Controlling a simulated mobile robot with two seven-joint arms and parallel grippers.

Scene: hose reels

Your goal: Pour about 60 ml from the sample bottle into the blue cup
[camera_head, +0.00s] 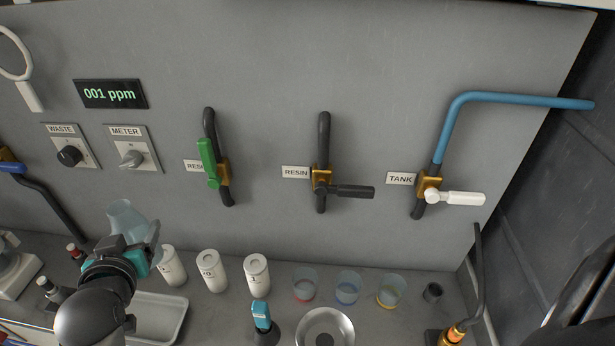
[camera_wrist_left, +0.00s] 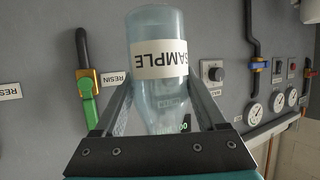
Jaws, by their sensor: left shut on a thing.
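The sample bottle (camera_head: 122,216) is translucent pale blue and is held above the counter at the left in the head view. My left gripper (camera_head: 138,248) is shut on it. In the left wrist view the bottle (camera_wrist_left: 158,88) sits between the two fingers, with its white SAMPLE label upside down like the wall labels there. Its liquid level is hard to tell. The blue cup (camera_head: 348,287) is a clear cup with a blue lower part, standing on the counter right of centre, well to the right of the bottle. My right gripper is not in view.
A red cup (camera_head: 304,287) and a yellow cup (camera_head: 390,291) flank the blue cup. Several white bottles (camera_head: 212,270) stand between the left gripper and the cups. A teal-topped object (camera_head: 262,318) and a round metal bowl (camera_head: 325,329) stand in front. Valve handles project from the wall.

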